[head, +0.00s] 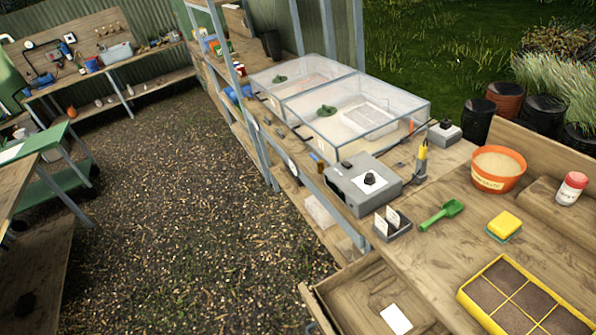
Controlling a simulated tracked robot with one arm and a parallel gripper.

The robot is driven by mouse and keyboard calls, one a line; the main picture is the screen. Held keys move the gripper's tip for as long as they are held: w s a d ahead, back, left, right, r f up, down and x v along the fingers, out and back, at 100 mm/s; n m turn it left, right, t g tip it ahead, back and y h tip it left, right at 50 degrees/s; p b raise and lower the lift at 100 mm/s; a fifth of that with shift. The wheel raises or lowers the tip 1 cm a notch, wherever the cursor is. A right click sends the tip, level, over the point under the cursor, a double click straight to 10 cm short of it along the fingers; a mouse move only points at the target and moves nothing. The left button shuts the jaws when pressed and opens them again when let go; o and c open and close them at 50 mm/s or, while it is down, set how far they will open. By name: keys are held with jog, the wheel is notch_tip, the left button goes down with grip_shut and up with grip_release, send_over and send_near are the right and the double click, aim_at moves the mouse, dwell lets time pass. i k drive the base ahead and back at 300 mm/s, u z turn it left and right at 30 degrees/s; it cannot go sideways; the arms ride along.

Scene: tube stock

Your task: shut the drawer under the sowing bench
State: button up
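The drawer (349,290) under the sowing bench (452,238) is pulled out to the left, at the bottom of the head view. Its inside shows, with a white card (396,319) lying in it. The near part of the drawer is cut off by the frame's lower edge. My gripper is not in view.
On the bench are a yellow seed tray (516,262), an orange bowl (498,169), a green scoop (441,214), a sponge (504,224) and a grey control box (362,184). Clear propagator covers (344,105) stand behind. The gravel floor (170,190) is open to the left, up to another table (22,182).

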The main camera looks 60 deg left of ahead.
aim_at(348, 303)
jog(key=k, duration=1.65)
jog(key=u, duration=0.65)
jog(key=i, duration=1)
jog(key=z, duration=0.05)
